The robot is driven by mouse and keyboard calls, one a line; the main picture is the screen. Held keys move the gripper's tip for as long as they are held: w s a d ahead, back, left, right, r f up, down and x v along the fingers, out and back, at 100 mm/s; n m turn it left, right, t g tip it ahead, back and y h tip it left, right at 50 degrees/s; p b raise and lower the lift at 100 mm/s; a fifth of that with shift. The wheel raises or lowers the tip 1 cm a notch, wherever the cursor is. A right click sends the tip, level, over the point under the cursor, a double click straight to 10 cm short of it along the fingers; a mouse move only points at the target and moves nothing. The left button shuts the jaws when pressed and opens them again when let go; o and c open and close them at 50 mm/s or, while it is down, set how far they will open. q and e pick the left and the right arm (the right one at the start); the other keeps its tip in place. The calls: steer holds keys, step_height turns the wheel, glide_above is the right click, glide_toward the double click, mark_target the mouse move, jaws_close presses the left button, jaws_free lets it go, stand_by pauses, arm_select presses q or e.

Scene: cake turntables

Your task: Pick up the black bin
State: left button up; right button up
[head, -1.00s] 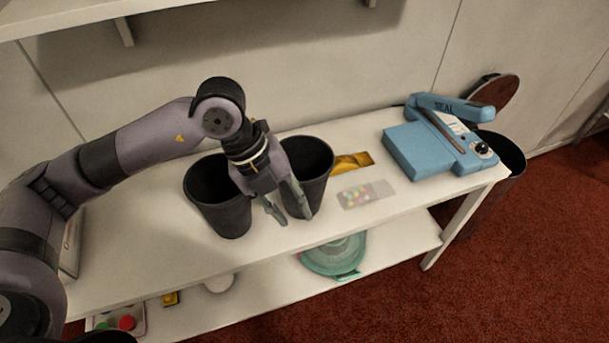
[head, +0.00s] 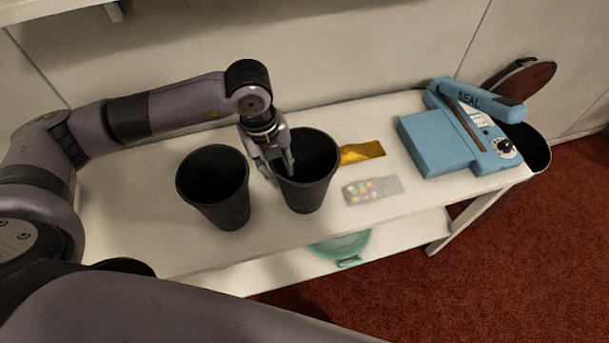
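Two black bins stand upright on the white table, a left one (head: 216,195) and a right one (head: 310,190). My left gripper (head: 277,170) is at the left rim of the right bin, pointing down. One finger is over the bin's mouth, inside the rim, and the other is outside on its left side. The fingers are apart with the bin's wall between them; I cannot see a clear contact. The right bin still rests on the table. My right gripper is not in view.
A blue sealer (head: 440,145) stands at the table's right end. A gold packet (head: 362,152) and a clear packet of coloured sweets (head: 372,190) lie right of the bins. A green bowl-like item (head: 343,246) is on the lower shelf. Another dark bin (head: 537,150) stands beyond the table's right end.

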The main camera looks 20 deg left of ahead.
arm_select(q)
step_height(320, 180, down, 4)
steer(key=shift+s+d+r+p, duration=0.15)
steer(key=shift+r+p, duration=0.1)
steer(key=shift+p, duration=0.55)
steer(key=shift+f, duration=0.55)
steer(key=shift+c, duration=0.5)
steer(key=c, duration=0.4)
jaws_close()
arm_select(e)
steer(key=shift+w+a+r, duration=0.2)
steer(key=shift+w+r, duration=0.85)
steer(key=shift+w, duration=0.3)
